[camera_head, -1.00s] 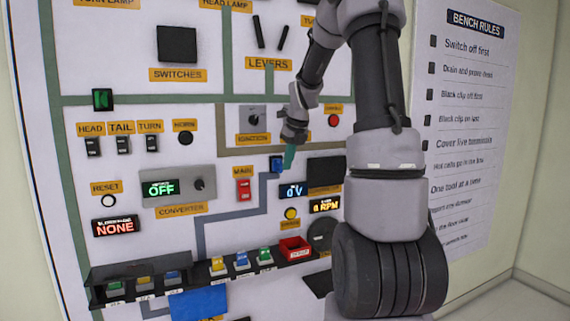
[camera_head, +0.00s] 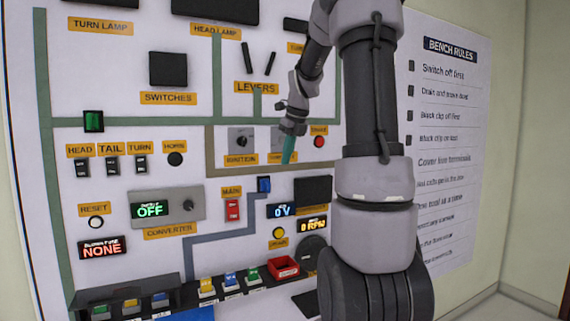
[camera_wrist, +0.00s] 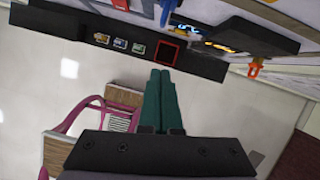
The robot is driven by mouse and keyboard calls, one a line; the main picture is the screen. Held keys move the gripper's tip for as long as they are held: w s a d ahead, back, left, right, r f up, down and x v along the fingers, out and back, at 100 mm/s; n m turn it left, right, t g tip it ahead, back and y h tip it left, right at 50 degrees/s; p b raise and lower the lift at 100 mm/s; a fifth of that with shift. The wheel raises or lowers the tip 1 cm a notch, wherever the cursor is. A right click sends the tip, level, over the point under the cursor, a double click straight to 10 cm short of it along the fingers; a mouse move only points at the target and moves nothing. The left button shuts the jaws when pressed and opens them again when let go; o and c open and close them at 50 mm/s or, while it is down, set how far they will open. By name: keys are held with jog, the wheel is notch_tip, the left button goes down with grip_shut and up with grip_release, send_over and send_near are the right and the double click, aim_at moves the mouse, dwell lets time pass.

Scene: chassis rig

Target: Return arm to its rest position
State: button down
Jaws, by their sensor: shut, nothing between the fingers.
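My gripper (camera_head: 288,150) is at the end of my raised arm, in front of the board and left of the arm's thick upper links. The gripper looks apart from the board, but the exact gap is hard to tell.
The upright board (camera_head: 150,50) carries switches, a converter (camera_head: 167,208) reading OFF and a red main switch (camera_head: 232,209). A shelf with several coloured parts and a red tray (camera_head: 283,268) juts out below. A pink-framed chair (camera_wrist: 90,115) stands on the floor.

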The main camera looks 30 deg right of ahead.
dwell(0.4)
jog(key=s+a+n+t, duration=0.1)
jog(key=s+a+n, duration=0.4)
jog(key=s+n, duration=0.3)
jog(key=s+a+n+t, duration=0.1)
jog(key=s+a+n, duration=0.4)
jog(key=s+n, duration=0.3)
jog(key=s+a+n+t+y, duration=0.1)
jog(key=s+a+n, duration=0.4)
jog(key=n, duration=0.8)
jog(key=s, duration=0.3)
jog(key=shift+a+r+n, duration=0.15)
jog(key=shift+r+n, duration=0.15)
jog(key=shift+n, duration=0.1)
